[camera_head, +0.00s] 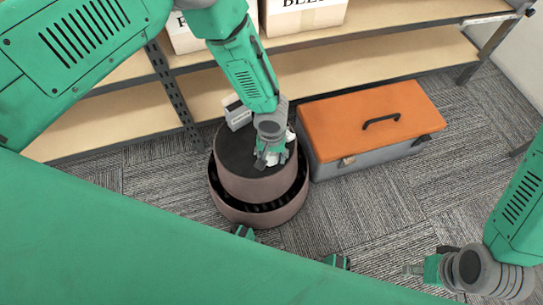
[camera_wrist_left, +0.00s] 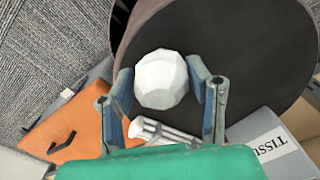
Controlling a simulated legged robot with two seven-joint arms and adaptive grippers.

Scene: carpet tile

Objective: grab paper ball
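The white, faceted paper ball (camera_wrist_left: 160,79) sits between the two fingers of my left gripper (camera_wrist_left: 162,88) in the left wrist view. Its sides line up closely with both finger pads; I cannot tell whether they press on it. In the head view, my left gripper (camera_head: 270,157) points down over the dark top of a round brown stool (camera_head: 240,186) and mostly hides the ball. I cannot tell whether the ball touches the stool. My right gripper (camera_head: 418,270) is at the lower right, away from the stool; its fingers are too small to read.
An orange-lidded toolbox (camera_head: 345,120) stands right of the stool. A tissue box (camera_wrist_left: 275,150) and a white ribbed item (camera_wrist_left: 165,132) lie near my left gripper. Shelves (camera_head: 400,62) with white boxes (camera_head: 305,17) stand behind. Carpet (camera_head: 400,205) is clear in front of the toolbox.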

